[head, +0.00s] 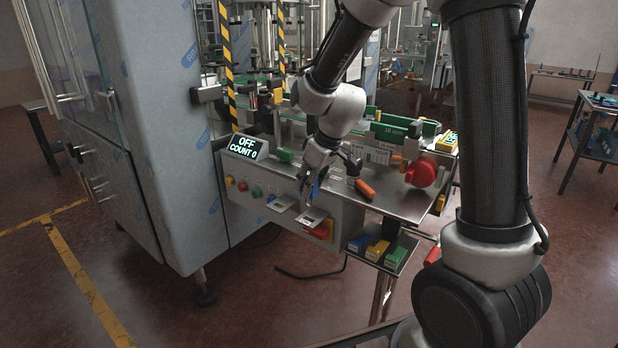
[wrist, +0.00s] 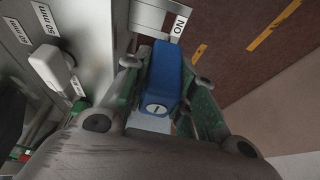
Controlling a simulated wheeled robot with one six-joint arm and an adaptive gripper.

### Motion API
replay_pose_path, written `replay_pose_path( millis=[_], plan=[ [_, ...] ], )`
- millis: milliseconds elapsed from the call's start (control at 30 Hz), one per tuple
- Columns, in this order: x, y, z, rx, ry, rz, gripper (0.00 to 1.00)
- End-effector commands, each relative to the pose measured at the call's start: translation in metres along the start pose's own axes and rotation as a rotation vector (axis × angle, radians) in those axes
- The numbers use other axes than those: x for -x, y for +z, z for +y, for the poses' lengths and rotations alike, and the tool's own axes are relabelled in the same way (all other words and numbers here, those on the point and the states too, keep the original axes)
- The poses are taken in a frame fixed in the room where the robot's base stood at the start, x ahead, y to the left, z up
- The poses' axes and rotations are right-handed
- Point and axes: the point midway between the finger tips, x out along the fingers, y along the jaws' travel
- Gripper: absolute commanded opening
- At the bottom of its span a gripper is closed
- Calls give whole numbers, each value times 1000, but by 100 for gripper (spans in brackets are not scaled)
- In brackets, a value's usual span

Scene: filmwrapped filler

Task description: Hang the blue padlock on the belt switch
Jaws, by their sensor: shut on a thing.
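My gripper (head: 314,190) is shut on the blue padlock (wrist: 166,78), seen in the wrist view between the two green-padded fingers, with its keyhole end toward the camera. In the head view only a small blue part of the padlock (head: 318,187) shows beside the fingers. The gripper is just above the front control panel (head: 245,185), near two grey flaps, one of them the right flap (head: 312,216). A red and yellow switch (head: 320,230) sits below that flap. No label naming the belt switch is readable. The padlock's shackle is hidden, and contact with the panel cannot be told.
A display (head: 244,147) reads OFF, COUNT 0. An orange handle (head: 365,188) and a red knob (head: 421,172) stand to the right of the gripper. Blue, yellow (head: 377,250) and green blocks sit on a low shelf. A tall grey cabinet (head: 160,110) stands at left.

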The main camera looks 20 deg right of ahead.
Motion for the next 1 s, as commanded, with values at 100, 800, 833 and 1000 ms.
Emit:
replay_pose_path(
  millis=[100,800,833,1000],
  plan=[
    [-8,3,0,-1,0,1,0],
    [-50,21,0,-1,0,0,0],
    [-52,22,0,-1,0,0,0],
    [-60,25,0,-2,0,1,0]
  ],
)
